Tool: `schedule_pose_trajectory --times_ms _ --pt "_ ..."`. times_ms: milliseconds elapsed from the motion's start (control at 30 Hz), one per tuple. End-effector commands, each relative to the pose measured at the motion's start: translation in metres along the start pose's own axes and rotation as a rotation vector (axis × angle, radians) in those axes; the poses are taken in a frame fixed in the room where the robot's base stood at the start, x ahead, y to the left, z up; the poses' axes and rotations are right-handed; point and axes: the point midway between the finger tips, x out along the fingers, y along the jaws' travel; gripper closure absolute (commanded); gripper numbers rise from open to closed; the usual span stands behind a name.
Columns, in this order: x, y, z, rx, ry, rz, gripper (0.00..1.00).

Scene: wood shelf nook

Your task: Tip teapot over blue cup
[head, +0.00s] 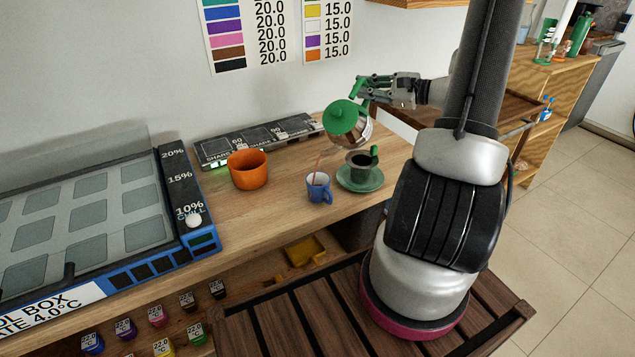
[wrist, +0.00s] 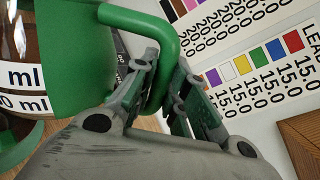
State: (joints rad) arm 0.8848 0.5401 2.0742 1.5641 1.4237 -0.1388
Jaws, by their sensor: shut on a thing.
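My gripper (head: 368,91) is shut on the green handle of the teapot and holds it up over the counter. The teapot (head: 346,120) has a green lid and a clear body with dark liquid, and it is tilted toward the left. A thin brown stream runs from it down to the blue cup (head: 319,189), which stands upright on the wood counter. In the wrist view my gripper (wrist: 160,92) closes around the green handle (wrist: 150,30), and part of the teapot's body fills the left side.
An orange cup (head: 248,172) stands left of the blue cup. A green saucer (head: 360,183) with a dark-filled green cup (head: 361,162) sits close on the right. A black scale panel (head: 260,139) lies behind. A blue cool box (head: 130,274) fills the left.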

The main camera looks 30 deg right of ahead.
Motion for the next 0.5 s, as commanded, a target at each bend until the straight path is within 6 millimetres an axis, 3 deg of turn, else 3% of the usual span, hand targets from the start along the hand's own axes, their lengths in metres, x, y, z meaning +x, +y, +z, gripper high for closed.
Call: schedule_pose_trajectory --times_ms 500 --pt "-0.0011 -0.0026 0.0014 -0.025 0.005 -0.002 1.0"
